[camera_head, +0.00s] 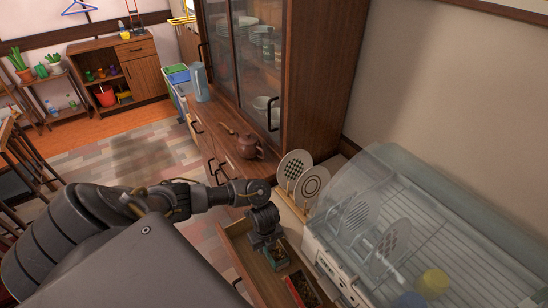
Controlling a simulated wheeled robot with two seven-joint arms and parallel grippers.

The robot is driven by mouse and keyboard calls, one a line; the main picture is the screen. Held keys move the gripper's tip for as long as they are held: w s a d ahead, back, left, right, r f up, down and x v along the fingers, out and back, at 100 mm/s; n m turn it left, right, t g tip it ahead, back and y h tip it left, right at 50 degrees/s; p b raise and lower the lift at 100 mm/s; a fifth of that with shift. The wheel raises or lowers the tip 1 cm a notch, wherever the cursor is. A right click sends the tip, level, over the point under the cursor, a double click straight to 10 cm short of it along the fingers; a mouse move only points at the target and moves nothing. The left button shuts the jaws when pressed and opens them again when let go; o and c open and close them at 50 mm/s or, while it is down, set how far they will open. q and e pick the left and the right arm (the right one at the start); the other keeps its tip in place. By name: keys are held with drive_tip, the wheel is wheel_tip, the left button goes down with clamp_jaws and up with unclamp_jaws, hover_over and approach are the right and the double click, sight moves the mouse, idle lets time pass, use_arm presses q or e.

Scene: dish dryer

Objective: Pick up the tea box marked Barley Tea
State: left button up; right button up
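An open wooden drawer (236,262) below the counter holds small boxes. One box with a green edge (277,258) is directly under my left gripper (270,246), which points down into the drawer and covers most of it. A dark red-brown box (302,288) lies nearer in the drawer, to the lower right of the gripper. I cannot read the marking on either box, so I cannot tell which is Barley Tea. The fingertips are small and partly hidden, so I cannot tell whether they are open or shut. My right gripper is not in view.
A clear-lidded dish dryer (335,262) stands right of the drawer, with plates and a yellow cup (433,282) inside. Two patterned plates (312,184) stand upright behind the drawer. A brown teapot (249,146) sits on the cabinet counter beyond.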

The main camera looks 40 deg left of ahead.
sight(266, 252)
use_arm(q)
wheel_tip(266, 252, down, 5)
drive_tip(key=shift+r, duration=0.1)
clamp_jaws()
idle(0.3)
